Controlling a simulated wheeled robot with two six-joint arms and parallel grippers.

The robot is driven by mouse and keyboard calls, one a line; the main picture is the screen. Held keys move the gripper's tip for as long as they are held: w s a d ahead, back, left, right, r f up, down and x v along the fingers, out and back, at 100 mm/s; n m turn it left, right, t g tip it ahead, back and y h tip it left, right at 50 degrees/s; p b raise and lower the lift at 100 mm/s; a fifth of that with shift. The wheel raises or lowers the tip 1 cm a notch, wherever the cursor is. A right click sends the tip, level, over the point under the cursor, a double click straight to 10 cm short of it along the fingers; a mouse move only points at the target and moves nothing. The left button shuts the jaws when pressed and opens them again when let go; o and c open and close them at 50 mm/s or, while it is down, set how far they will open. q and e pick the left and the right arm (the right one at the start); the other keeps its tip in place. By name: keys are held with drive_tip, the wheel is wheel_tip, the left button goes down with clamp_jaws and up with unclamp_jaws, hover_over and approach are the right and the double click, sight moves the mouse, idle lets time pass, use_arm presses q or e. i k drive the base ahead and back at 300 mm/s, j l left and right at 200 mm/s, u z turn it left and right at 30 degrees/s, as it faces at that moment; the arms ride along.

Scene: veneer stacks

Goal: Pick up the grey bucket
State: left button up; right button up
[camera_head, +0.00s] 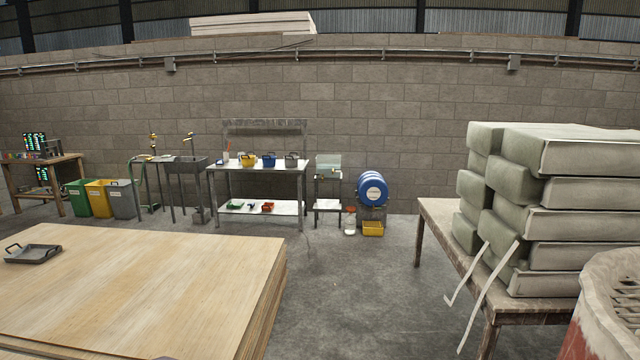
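A small dark grey bucket (291,160) stands on the top of a white-topped metal workbench (230,167) against the far wall. It is at the right end of a row, beside a blue bucket (268,160) and a yellow bucket (248,160). It looks upright, but it is too small in view to make out its handle clearly. Neither of my grippers shows in the head view, and the bucket is far across the room.
A veneer stack (150,285) with a grey tray (34,253) fills the lower left. At right, a wooden table (436,222) bears wrapped bales (580,191); a red drum (590,335) stands nearer. Clear floor (345,280) runs between. Larger bins, one grey (123,203), stand far left.

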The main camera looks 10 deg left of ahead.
sight(291, 161)
drive_tip(key=i, duration=0.65)
drive_tip(key=i+l+u, duration=0.1)
drive_tip(key=i, duration=0.5)
drive_tip(key=i+l, duration=0.15)
drive_tip(key=i, duration=0.5)
drive_tip(key=i+l+u, duration=0.1)
drive_tip(key=i, duration=0.5)
drive_tip(key=i+u, duration=0.15)
drive_tip(key=i, duration=1.6)
drive_tip(key=i+l+u, duration=0.1)
drive_tip(key=i, duration=1.7)
drive_tip(key=i+u, duration=0.1)
drive_tip(key=i, duration=0.5)
drive_tip(key=i+l+u, duration=0.1)
drive_tip(key=i, duration=0.5)
drive_tip(key=i+l+u, duration=0.1)
drive_tip(key=i, duration=0.45)
drive_tip(key=i+j, duration=0.45)
drive_tip(key=i, duration=0.2)
drive_tip(key=i+j, duration=0.45)
drive_tip(key=i, duration=0.15)
drive_tip(key=i+j+z, duration=0.25)
drive_tip(key=j+z, duration=0.25)
drive_tip(key=j, duration=0.2)
drive_tip(key=i+j+z, duration=0.25)
drive_tip(key=j, duration=0.2)
drive_tip(key=j+z, duration=0.25)
drive_tip(key=j, duration=0.15)
drive_tip(key=i+l, duration=0.4)
